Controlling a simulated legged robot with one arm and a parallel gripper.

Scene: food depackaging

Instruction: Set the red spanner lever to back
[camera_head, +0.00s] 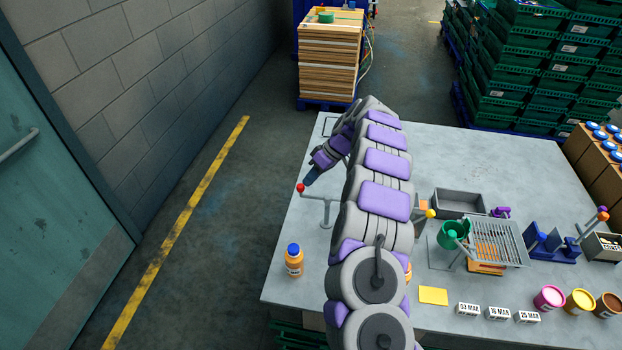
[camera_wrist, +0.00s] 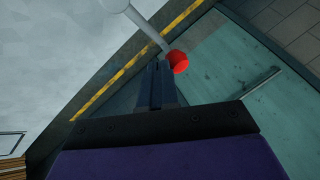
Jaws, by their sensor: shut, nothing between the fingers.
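The red spanner lever has a red knob (camera_head: 300,188) on a grey bar (camera_head: 318,198) near the left edge of the grey table. In the wrist view the red knob (camera_wrist: 178,62) is just beyond and to the right of my fingertips, with its pale bar (camera_wrist: 148,30) running up and left. My gripper (camera_head: 308,182) is shut and empty, its tips pointing down beside the knob; its closed fingers also show in the wrist view (camera_wrist: 158,72). I cannot tell whether the fingertips touch the knob. My arm hides part of the table right of the lever.
An orange bottle with a blue cap (camera_head: 294,262) stands on the table in front of the lever. A grey tray (camera_head: 460,203), a green cup (camera_head: 453,234) and a wire rack (camera_head: 496,243) are to the right. The table's left edge is close to the knob.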

